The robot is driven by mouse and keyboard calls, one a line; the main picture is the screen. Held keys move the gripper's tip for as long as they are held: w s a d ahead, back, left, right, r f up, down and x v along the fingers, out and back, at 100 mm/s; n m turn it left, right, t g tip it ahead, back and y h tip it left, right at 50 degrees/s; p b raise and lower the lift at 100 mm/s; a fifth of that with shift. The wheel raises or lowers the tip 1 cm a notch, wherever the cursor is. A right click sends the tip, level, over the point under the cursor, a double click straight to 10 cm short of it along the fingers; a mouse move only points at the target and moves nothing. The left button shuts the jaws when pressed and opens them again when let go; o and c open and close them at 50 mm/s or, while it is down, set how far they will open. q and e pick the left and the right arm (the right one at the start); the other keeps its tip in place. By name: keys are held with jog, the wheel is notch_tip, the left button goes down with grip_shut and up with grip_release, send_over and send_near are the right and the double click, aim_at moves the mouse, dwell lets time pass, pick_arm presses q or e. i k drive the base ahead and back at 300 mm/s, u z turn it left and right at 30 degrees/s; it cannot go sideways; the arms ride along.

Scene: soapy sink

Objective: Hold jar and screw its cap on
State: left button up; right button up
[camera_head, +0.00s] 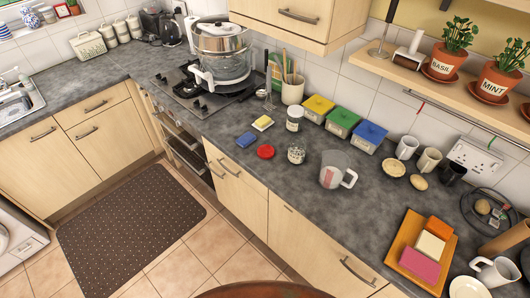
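A small clear glass jar (296,153) stands upright on the dark worktop, with pale contents and no cap visible on it. A round red cap (265,151) lies flat on the worktop just left of the jar, apart from it. Behind them stands another jar (294,119) with a pale label and a light top. Neither of my grippers is in view, so nothing shows in their hold.
A clear measuring jug (333,168) stands right of the jar. Colored-lid boxes (342,122) line the back. The worktop (290,185) in front of the jar is clear.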

aim_at(297, 151)
jog(key=u, duration=0.55)
jog(key=k, duration=1.3)
jog(key=u, duration=0.95)
jog(key=i, duration=2.8)
jog(key=z, duration=1.45)
jog(key=i, duration=0.85)
jog(key=z, duration=0.95)
